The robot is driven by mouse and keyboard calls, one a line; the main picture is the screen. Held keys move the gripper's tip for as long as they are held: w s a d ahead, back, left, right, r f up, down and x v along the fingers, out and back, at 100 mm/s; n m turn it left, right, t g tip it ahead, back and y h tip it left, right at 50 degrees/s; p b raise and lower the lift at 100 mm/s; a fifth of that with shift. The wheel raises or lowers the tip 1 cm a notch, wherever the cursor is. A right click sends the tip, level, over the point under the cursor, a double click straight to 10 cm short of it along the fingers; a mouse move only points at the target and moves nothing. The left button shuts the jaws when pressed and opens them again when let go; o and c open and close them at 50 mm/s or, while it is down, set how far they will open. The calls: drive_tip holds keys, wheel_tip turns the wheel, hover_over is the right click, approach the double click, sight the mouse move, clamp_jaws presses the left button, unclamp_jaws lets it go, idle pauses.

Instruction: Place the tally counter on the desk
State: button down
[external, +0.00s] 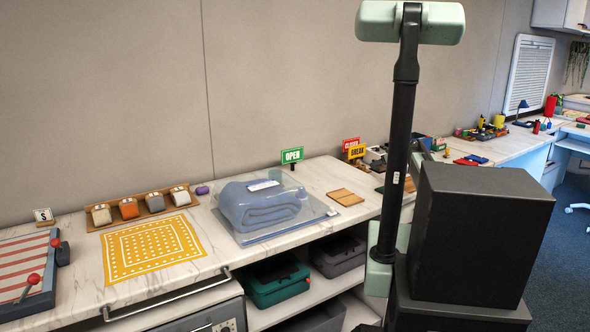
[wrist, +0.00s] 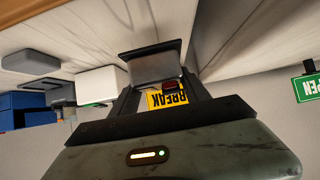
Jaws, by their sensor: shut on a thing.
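In the wrist view my gripper (wrist: 155,78) is shut around a small grey thing (wrist: 156,68), which looks like the tally counter. Its dial and details do not show, and dark jaw parts cover its edges. In the external view my upright arm and dark body block my gripper and the held thing. A long pale marbled worktop (external: 345,175) runs along the wall. A light blue desk (external: 565,146) stands at the far right. I cannot tell for sure which of them is the desk of the task.
A yellow BREAK sign (wrist: 168,98) stands beyond my jaws. A green OPEN sign (external: 292,156) stands behind a folded blue blanket (external: 262,204).

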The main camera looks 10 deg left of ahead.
sight(384, 170)
wheel_tip(384, 170, down, 6)
drive_tip(key=b, duration=0.4)
drive_tip(key=shift+r, duration=0.4)
drive_tip(key=shift+f, duration=0.2)
drive_tip(key=c, duration=0.5)
unclamp_jaws()
drive_tip(key=shift+r, duration=0.1)
drive_tip(key=shift+s+r+p, duration=0.1)
drive_tip(key=shift+r+p, duration=0.15)
drive_tip(key=shift+p, duration=0.05)
drive_tip(key=p+v, duration=0.4)
drive_tip(key=v, duration=0.3)
drive_tip(key=shift+r, duration=0.15)
drive_tip(key=shift+d, duration=0.15)
